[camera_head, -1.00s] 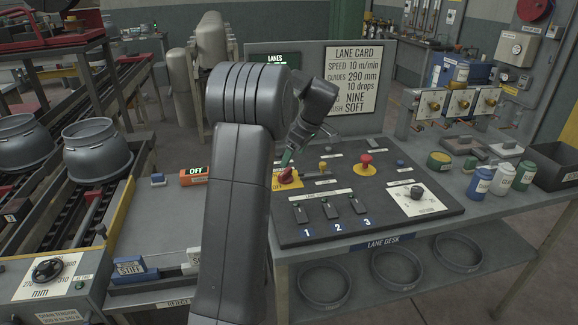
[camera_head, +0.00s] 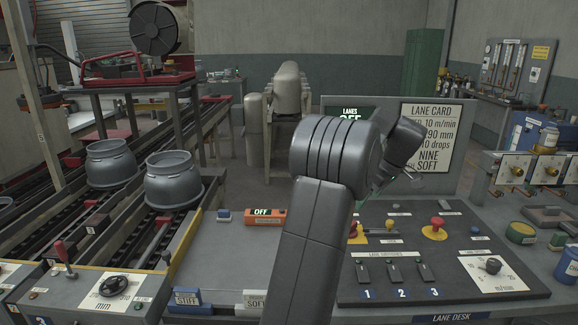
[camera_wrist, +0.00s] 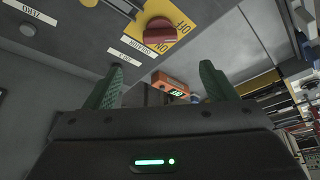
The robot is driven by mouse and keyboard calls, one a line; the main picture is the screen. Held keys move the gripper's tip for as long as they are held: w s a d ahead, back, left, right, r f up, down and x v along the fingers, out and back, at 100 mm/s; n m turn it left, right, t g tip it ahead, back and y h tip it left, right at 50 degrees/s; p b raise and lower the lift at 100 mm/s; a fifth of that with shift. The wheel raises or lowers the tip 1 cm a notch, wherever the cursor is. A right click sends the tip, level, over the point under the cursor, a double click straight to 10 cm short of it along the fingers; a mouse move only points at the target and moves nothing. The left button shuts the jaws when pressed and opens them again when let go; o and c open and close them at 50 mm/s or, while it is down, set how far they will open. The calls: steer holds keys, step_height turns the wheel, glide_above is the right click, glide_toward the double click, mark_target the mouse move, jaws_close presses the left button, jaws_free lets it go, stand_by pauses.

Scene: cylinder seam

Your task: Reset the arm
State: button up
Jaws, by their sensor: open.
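My gripper (camera_wrist: 160,88) is open and empty in the wrist view, its two green fingers wide apart. A red rotary knob (camera_wrist: 162,36) on a yellow plate lies beyond the fingers in that view, with clear space between. In the head view my arm's thick elbow covers the middle, and only a small green part of the gripper (camera_head: 388,192) shows behind it, above the desk panel. The red knob's yellow plate (camera_head: 358,236) is partly behind my arm there.
The lane desk panel (camera_head: 470,215) holds a red mushroom button (camera_head: 437,222) and several switches. A lane card (camera_head: 437,135) stands behind it. An orange box reading OFF (camera_head: 265,217) sits left of my arm. Grey pots (camera_head: 172,180) stand on the conveyor at left.

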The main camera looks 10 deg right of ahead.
steer(key=x, duration=1.2)
steer(key=shift+w+a+f+p, duration=0.1)
steer(key=shift+f+p, duration=0.15)
steer(key=shift+p, duration=0.05)
